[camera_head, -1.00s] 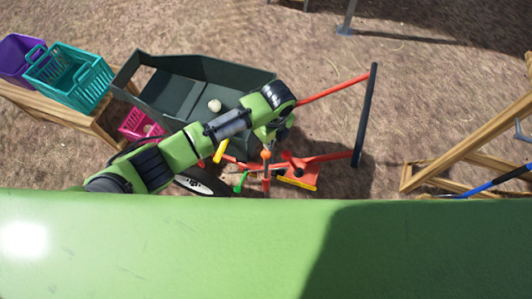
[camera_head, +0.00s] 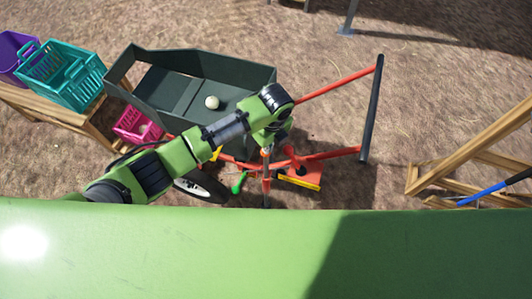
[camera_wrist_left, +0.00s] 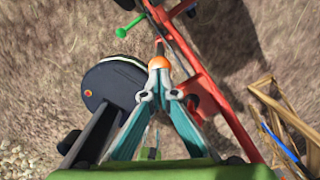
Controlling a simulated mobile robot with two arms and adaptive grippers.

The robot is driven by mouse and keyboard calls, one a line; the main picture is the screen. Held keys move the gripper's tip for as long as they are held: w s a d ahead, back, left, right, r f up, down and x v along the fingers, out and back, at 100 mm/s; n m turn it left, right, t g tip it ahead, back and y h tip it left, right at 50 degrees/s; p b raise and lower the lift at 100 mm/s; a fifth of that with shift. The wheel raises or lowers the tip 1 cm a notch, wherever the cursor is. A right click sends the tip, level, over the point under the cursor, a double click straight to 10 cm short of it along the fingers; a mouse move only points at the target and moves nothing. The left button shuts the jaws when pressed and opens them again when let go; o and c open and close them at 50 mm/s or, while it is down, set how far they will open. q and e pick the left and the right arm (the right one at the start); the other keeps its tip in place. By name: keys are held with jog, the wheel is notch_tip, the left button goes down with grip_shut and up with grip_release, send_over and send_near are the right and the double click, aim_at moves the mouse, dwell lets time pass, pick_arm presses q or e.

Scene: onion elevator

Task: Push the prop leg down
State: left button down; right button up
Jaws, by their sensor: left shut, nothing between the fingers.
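A dark green cart (camera_head: 205,75) with a red frame stands in the middle of the head view. A thin post with an orange ball (camera_head: 266,153) on top rises from its red frame; I cannot tell surely whether this is the prop leg. My left gripper (camera_head: 268,138) is over this post, its fingers mostly hidden by the arm. In the left wrist view, the gripper's teal fingers (camera_wrist_left: 158,92) are shut and empty, with the orange ball (camera_wrist_left: 158,62) right at their tips; I cannot tell whether they touch. A green lever (camera_wrist_left: 131,26) lies beyond.
A yellow-edged red plate (camera_head: 298,181) is right of the post. The cart's black push bar (camera_head: 371,110) and a wooden frame (camera_head: 465,157) with a blue-handled tool (camera_head: 482,195) are farther right. Teal (camera_head: 78,85) and purple crates stand on a wooden bench at left.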

pick_arm(q)
jog(key=shift+a+f, duration=0.1)
jog(key=shift+f, duration=0.05)
notch_tip(320, 180, down, 10)
jog(key=b, duration=0.6)
jog(key=shift+r, duration=0.35)
jog(key=s+d+p, duration=0.1)
jog(key=s+d+r+p, duration=0.1)
jog(key=shift+s+p, duration=0.2)
jog(key=shift+p, duration=0.1)
send_near(267, 160)
jog(key=shift+s+d+r, duration=1.1)
jog(key=shift+r, duration=0.05)
